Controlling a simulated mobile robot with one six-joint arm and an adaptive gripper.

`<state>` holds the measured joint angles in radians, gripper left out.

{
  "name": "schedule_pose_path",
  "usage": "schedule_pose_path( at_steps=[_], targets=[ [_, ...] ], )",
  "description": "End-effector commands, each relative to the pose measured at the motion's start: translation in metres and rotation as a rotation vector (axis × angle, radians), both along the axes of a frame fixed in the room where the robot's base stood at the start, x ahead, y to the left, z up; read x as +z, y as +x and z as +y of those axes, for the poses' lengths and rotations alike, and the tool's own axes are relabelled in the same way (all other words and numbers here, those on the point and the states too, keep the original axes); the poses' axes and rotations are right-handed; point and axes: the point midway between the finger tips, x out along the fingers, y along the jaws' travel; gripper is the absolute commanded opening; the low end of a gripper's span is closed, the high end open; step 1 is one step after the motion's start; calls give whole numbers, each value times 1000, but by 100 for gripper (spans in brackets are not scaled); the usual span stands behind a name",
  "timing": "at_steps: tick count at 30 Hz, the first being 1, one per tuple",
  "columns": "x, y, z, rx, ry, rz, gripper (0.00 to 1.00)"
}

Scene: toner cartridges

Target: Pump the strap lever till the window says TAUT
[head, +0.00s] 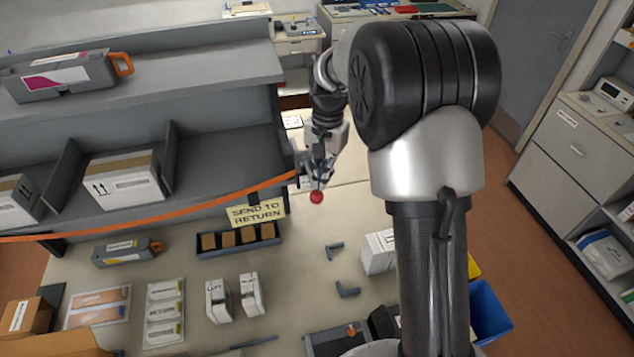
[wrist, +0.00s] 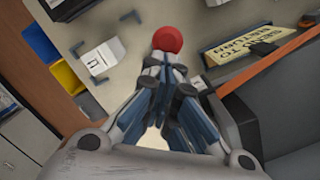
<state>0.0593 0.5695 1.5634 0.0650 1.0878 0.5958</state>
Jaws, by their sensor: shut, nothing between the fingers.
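My gripper (head: 320,176) is shut and empty at the right end of the grey shelf unit, pointing down. A red ball knob (head: 316,197) shows just below its fingertips. In the wrist view the red knob (wrist: 167,39) sits right at the tips of my closed fingers (wrist: 165,62); I cannot tell whether they touch. The orange strap (head: 150,217) runs across the shelf front and ends beside my gripper. The wrist view also shows the strap (wrist: 262,68). The lever's arm is mostly hidden behind my fingers, and I cannot make out the window or any word in it.
Below the strap lie a "SEND TO RETURN" sign (head: 256,213), a dark tray of brown blocks (head: 203,254) and a grey cartridge (head: 120,251). White boxes (head: 380,252) and small dark brackets (head: 347,290) stand on the bench.

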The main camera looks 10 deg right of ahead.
Motion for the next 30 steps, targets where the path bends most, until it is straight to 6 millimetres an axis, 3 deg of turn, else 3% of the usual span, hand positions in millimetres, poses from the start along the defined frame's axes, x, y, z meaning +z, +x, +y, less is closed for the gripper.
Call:
schedule_pose_path(
  at_steps=[7,21,30],
  targets=[
    [12,1,0,0,1,2,0],
    [103,9,-7,-1,0,-1,0],
    [120,10,-8,-1,1,1,0]
  ],
)
